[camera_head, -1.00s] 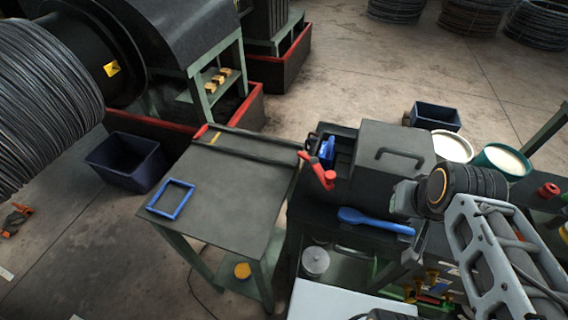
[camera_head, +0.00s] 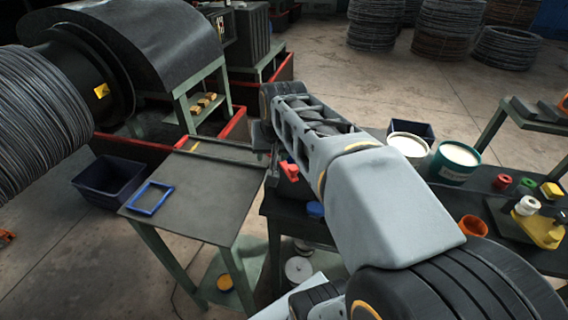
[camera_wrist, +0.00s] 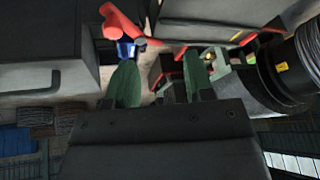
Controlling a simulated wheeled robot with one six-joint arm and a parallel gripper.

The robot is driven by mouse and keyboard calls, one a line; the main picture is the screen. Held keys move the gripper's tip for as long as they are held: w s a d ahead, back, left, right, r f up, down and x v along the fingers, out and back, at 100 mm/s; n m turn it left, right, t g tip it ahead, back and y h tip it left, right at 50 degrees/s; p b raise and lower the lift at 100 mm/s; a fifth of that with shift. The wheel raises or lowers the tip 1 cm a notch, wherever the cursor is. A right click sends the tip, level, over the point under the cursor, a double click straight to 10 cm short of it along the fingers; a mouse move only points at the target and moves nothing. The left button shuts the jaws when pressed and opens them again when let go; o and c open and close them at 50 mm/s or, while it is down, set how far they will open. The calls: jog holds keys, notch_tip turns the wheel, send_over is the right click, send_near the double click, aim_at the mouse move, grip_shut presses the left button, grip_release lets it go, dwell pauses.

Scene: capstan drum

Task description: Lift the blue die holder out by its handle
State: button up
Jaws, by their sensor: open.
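A small blue part, likely the die holder (camera_wrist: 126,50), shows in the wrist view at the opening of a dark box, beside a red lever (camera_wrist: 122,24). In the head view my arm hides it, and only the red lever (camera_head: 290,171) shows. Its handle cannot be made out clearly. My gripper (camera_wrist: 160,82) is open and empty, with two green fingertips apart. The left fingertip appears close to the blue part in the picture; whether they touch I cannot tell.
A grey-topped table (camera_head: 190,205) carries an empty blue frame (camera_head: 151,198). A blue-ended tool (camera_head: 315,209) lies partly hidden beneath my arm. Two tubs (camera_head: 455,160) stand behind my arm.

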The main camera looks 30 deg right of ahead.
jog(key=w+d+r+m+b, duration=0.15)
jog(key=w+d+m, duration=0.35)
jog(key=d, duration=0.7)
jog(key=shift+h, duration=0.5)
jog(key=x, duration=0.4)
jog(key=d+p+x, duration=0.1)
jog(key=x, duration=0.3)
jog(key=shift+w+d+r, duration=0.15)
jog(key=shift+w+r, duration=0.05)
jog(key=shift+r, duration=0.05)
jog(key=shift+p+x, duration=0.8)
jog(key=shift+x, duration=2.3)
grip_shut()
jog(key=shift+w+r, duration=0.1)
jog(key=shift+r, duration=0.05)
